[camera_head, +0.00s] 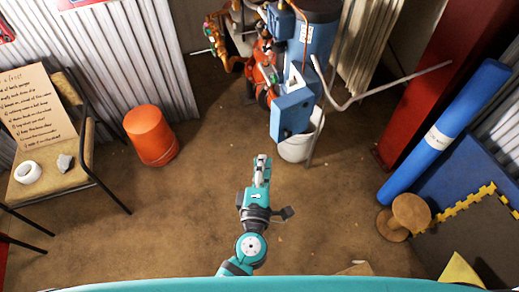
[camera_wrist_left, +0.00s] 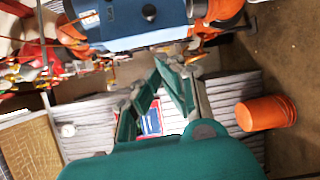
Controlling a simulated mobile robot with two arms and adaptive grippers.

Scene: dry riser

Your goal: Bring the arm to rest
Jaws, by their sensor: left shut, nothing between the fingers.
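My left gripper (camera_head: 262,160) is in the middle of the head view, at the end of my teal arm, which reaches up from the bottom edge. It is shut and empty, over the brown floor in front of the blue machine. It touches nothing that I can make out. In the left wrist view, its green fingers (camera_wrist_left: 152,82) show against the corrugated wall, with the blue machine above them. My right gripper is not in view.
The blue machine (camera_head: 293,110) with pipes and a white bucket (camera_head: 296,148) stands ahead. An orange bucket (camera_head: 151,136) and a chair with a sign (camera_head: 38,108) are left. A blue roll (camera_head: 443,132) and wooden spool (camera_head: 410,212) are right. Floor around the gripper is clear.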

